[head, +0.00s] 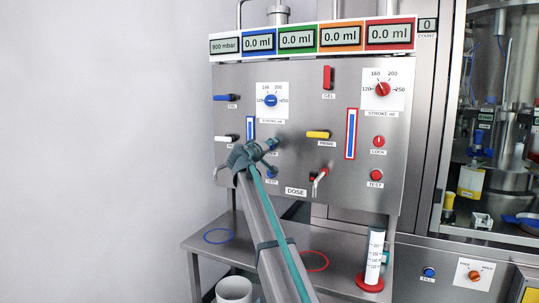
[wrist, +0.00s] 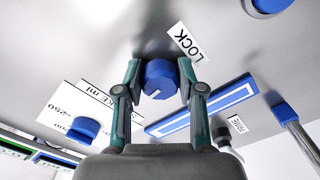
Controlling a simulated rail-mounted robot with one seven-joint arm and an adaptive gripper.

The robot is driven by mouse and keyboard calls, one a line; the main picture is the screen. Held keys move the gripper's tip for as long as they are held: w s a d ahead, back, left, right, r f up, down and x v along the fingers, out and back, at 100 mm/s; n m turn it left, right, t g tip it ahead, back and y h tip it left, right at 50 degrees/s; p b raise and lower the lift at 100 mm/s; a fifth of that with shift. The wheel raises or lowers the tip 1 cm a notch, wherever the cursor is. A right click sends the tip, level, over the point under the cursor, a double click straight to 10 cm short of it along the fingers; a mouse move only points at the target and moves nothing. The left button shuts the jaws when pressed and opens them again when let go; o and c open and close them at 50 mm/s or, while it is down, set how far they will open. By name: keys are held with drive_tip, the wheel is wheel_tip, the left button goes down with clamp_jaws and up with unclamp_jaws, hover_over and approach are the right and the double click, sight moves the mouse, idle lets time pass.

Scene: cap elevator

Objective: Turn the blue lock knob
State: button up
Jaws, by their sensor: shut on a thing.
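The blue lock knob (wrist: 159,76) is a round blue cap with a small white mark, beside the LOCK label (wrist: 187,41) in the wrist view. My gripper (wrist: 158,72) has one finger on each side of it and is shut on it. In the head view my gripper (head: 268,148) reaches the steel panel (head: 220,112) just below the blue-framed strip, and it mostly hides the blue knob there.
Near the gripper are the blue-framed strip (wrist: 202,106), the blue stroke dial (wrist: 83,129) and a blue-ended lever (wrist: 285,112). A blue test button (head: 271,173) sits below. A red lock knob (head: 379,141) is at the right. A graduated cylinder (head: 375,257) stands on the shelf.

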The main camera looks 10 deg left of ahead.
drive_tip(key=shift+m+b, duration=0.45)
drive_tip(key=shift+m, duration=0.15)
drive_tip(key=o, duration=1.1)
drive_tip(key=shift+o, duration=0.2)
drive_tip(key=v, duration=1.2)
